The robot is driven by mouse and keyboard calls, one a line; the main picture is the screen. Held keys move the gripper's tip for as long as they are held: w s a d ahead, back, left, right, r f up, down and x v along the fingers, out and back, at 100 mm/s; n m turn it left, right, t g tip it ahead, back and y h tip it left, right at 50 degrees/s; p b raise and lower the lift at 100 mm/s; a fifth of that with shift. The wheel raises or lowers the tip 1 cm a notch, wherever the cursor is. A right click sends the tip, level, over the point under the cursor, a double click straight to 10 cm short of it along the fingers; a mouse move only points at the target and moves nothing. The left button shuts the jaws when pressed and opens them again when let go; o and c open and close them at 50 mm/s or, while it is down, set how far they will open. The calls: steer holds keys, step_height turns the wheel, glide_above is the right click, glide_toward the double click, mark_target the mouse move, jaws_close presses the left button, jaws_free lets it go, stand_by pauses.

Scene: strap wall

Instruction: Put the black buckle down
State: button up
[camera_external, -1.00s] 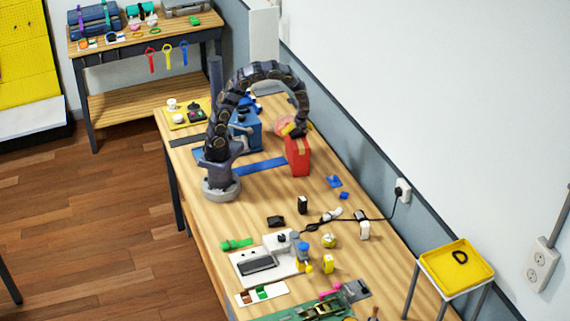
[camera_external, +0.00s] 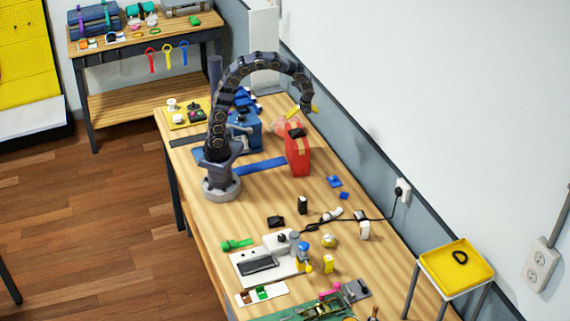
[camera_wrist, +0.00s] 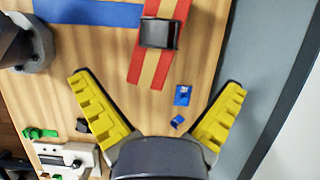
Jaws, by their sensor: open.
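In the wrist view the buckle (camera_wrist: 158,33) is a dark square frame lying across the red-and-tan striped surface (camera_wrist: 150,68). My gripper (camera_external: 303,109) is above the block, apart from the buckle. Its yellow fingers are spread wide in the wrist view (camera_wrist: 160,88), with nothing between them. The buckle lies ahead of the fingertips there.
A blue strap (camera_external: 260,167) lies left of the block, and small blue pieces (camera_external: 334,182) lie to its right. A cable (camera_external: 372,217) runs to the wall socket. The wall edges the right side. A yellow tray (camera_external: 455,272) stands at lower right.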

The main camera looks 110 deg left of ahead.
steer(key=s+d+r+n+t+h, duration=0.1)
steer(key=s+d+r+n, duration=0.1)
steer(key=d, duration=0.5)
steer(key=s+d+r+n, duration=0.1)
steer(key=d+r+n, duration=0.15)
steer(key=d, duration=0.45)
steer(key=s+d+n+h, duration=0.2)
steer(key=s+d+n, duration=0.2)
steer(key=s+d, duration=0.6)
steer(key=shift+s+d+r, duration=0.2)
steer(key=shift+s+d, duration=0.05)
steer(key=shift+d, duration=1)
